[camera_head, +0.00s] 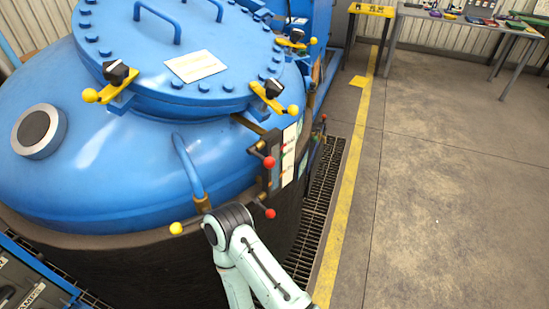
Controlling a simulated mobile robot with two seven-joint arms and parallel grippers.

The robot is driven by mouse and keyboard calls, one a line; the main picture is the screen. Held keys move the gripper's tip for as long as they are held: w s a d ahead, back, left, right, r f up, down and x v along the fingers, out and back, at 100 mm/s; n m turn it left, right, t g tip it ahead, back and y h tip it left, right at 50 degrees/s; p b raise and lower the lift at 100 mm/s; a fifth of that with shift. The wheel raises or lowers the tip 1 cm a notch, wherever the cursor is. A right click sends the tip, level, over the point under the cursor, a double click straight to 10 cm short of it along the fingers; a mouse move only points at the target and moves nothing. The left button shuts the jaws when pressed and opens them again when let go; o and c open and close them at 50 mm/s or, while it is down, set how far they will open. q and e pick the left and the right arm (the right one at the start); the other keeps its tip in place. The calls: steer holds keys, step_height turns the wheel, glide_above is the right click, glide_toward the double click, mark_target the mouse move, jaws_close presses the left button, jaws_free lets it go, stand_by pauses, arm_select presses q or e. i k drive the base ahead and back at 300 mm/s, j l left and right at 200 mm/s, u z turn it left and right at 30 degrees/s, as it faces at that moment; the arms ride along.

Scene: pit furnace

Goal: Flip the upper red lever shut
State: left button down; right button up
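The upper red lever (268,161) has a red ball on a dark arm. It sits on a valve on the side of the big blue furnace vessel (110,160). A lower red lever (269,212) sits below it on the same dark bracket. A pale arm of mine with a dark joint comes in from the bottom centre and bends just left of and below the lower lever. Neither of my grippers shows. I cannot tell from this view whether the upper lever is open or shut.
A yellow ball knob (176,228) sits left of my arm. Yellow-handled clamps (108,84) hold the blue round lid (190,40). A floor grating (318,205) and a yellow line (350,180) run beside the vessel. The floor (450,180) at right is clear up to the workbench (470,20).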

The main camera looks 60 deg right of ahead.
mark_target(269, 162)
steer(key=z, duration=2.05)
